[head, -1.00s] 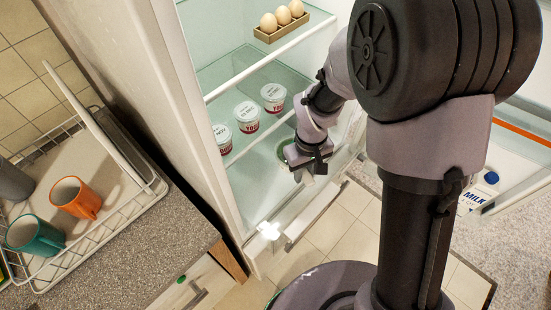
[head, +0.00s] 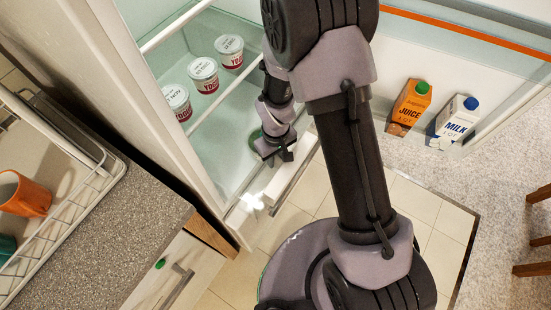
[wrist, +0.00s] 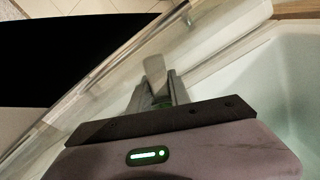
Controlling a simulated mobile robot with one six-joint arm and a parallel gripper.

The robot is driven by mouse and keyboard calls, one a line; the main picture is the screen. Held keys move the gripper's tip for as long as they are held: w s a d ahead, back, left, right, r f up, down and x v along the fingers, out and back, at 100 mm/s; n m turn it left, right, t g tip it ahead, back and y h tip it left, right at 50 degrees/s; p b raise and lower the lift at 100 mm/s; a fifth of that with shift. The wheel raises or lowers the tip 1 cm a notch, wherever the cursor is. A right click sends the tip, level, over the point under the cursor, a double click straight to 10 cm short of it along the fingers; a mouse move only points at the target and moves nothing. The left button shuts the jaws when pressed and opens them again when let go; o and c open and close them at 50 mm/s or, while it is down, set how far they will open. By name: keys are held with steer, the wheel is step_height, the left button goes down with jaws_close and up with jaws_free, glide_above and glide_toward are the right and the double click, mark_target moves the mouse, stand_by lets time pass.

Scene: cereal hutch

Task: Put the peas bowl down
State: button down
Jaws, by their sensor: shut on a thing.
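My gripper (head: 288,155) is low inside the open fridge, near the front edge of its floor. In the wrist view, my gripper (wrist: 158,92) points away from the camera, with its fingers close together around something small in view. The peas bowl is mostly hidden. A green rounded edge (head: 254,139) shows just left of my wrist in the head view and looks like part of it, though I cannot be sure. A pale narrow shape (wrist: 155,70) shows at the fingertips. I cannot tell whether the bowl touches the fridge floor.
Several yogurt tubs (head: 203,74) stand on the fridge shelf above and left of my gripper. The open door holds a juice carton (head: 410,105) and a milk carton (head: 455,120). A counter (head: 130,225) and dish rack with an orange mug (head: 25,195) lie left.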

steer(key=shift+f, duration=0.15)
steer(key=c, duration=1.2)
jaws_free()
step_height(320, 180, up, 24)
steer(key=d+m+t+p, duration=0.2)
steer(key=m+p, duration=0.1)
steer(key=p, duration=0.3)
steer(key=s+d+r+m+t+y, duration=0.1)
steer(key=s+d+r+m+t, duration=0.1)
steer(key=s+r, duration=0.5)
steer(key=s+d+r+m+t+y, duration=0.1)
steer(key=s+r+m, duration=0.4)
steer(key=r, duration=0.5)
steer(key=shift+s+d+t, duration=0.4)
steer(key=shift+s+d, duration=0.35)
steer(key=shift+s, duration=0.25)
